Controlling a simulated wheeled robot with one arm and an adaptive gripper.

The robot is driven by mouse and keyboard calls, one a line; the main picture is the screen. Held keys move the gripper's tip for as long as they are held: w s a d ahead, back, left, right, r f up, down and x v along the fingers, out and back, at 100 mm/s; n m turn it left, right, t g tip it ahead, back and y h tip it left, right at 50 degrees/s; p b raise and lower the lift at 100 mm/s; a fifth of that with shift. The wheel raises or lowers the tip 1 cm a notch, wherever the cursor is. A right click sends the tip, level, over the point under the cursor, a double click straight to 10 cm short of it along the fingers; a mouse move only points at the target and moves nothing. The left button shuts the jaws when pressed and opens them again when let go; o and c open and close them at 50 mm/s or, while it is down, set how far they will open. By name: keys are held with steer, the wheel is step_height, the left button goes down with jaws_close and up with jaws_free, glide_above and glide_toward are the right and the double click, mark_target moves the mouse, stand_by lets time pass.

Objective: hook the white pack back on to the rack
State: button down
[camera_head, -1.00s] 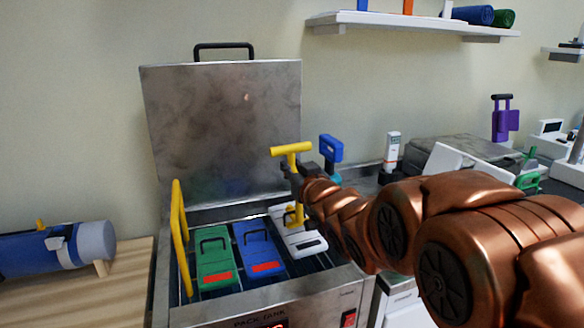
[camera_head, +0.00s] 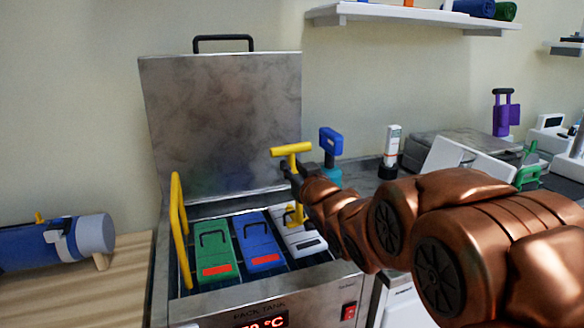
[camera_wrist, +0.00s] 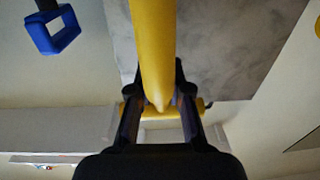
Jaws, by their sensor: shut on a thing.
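The white pack (camera_head: 304,243) lies in the open steel tank, right of a blue pack (camera_head: 260,250) and a green pack (camera_head: 215,262). My gripper (camera_head: 292,170) is above the tank and shut on a yellow T-handled tool (camera_head: 291,149). In the wrist view, the tool's yellow shaft (camera_wrist: 153,45) runs between the fingers of my gripper (camera_wrist: 160,100). The tool's lower end (camera_head: 294,216) is at the white pack's upper part; I cannot tell whether it is hooked in. Dark wire rack bars (camera_head: 185,279) show around the packs.
The steel lid (camera_head: 220,125) stands open behind. A yellow upright handle (camera_head: 176,232) rises at the tank's left. A blue roll (camera_head: 35,247) lies on the wooden table at left. A blue-headed item (camera_head: 330,142) stands close behind my gripper.

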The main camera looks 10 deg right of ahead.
steer(key=shift+f+b, duration=0.8)
steer(key=shift+f, duration=0.75)
steer(key=shift+s, duration=0.25)
stand_by(0.6)
steer(key=v, duration=0.7)
steer(key=shift+b, duration=0.45)
stand_by(1.1)
steer(key=shift+r, duration=0.15)
step_height(320, 180, up, 11)
steer(key=p, duration=0.5)
stand_by(1.1)
